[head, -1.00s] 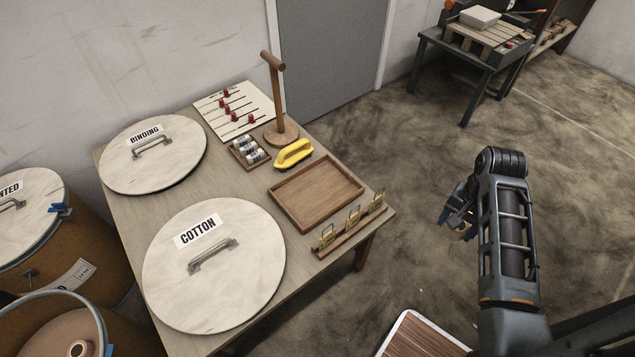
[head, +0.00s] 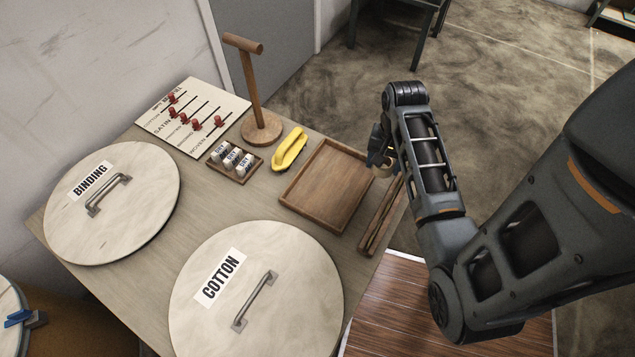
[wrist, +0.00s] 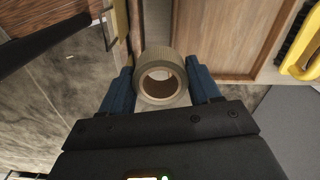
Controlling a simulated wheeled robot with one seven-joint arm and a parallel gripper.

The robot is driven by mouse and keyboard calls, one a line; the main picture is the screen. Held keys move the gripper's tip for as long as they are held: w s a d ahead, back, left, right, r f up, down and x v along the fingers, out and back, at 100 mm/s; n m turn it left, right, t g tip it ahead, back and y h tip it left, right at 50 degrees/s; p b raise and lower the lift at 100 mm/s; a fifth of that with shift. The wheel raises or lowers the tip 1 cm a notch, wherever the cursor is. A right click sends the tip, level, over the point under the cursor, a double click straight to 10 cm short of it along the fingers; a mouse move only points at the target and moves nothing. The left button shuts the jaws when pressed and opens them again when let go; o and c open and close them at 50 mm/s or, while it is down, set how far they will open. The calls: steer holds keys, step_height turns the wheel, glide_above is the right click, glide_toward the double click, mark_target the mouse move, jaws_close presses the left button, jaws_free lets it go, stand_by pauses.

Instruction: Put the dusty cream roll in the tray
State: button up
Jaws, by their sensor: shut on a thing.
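The cream roll (wrist: 162,77) is a ribbed, pale beige ring with a brown inner core, clamped between the two blue fingers of my gripper (wrist: 160,88) in the wrist view. In the head view my gripper (head: 381,158) is at the right edge of the tray, above the table, with the roll (head: 379,169) small and partly hidden at its tip. The wooden tray (head: 293,201) is a shallow, empty, brown square box on the table. It also shows in the wrist view (wrist: 216,75), ahead and to the right of the roll.
A narrow wooden rack (head: 370,238) stands along the tray's right side, partly hidden by my arm. A yellow tool (head: 290,149), a box of small spools (head: 236,176) and a wooden post (head: 255,95) stand beyond. Round lids marked COTTON (head: 300,290) and BINDING (head: 135,225) lie nearer.

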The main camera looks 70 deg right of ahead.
steer(key=b, duration=0.1)
glide_above(337, 177)
step_height(337, 177, down, 7)
steer(key=shift+f, duration=0.1)
steer(key=shift+f+b, duration=0.4)
steer(key=shift+f, duration=1.65)
steer(key=shift+f, duration=0.1)
steer(key=o, duration=1)
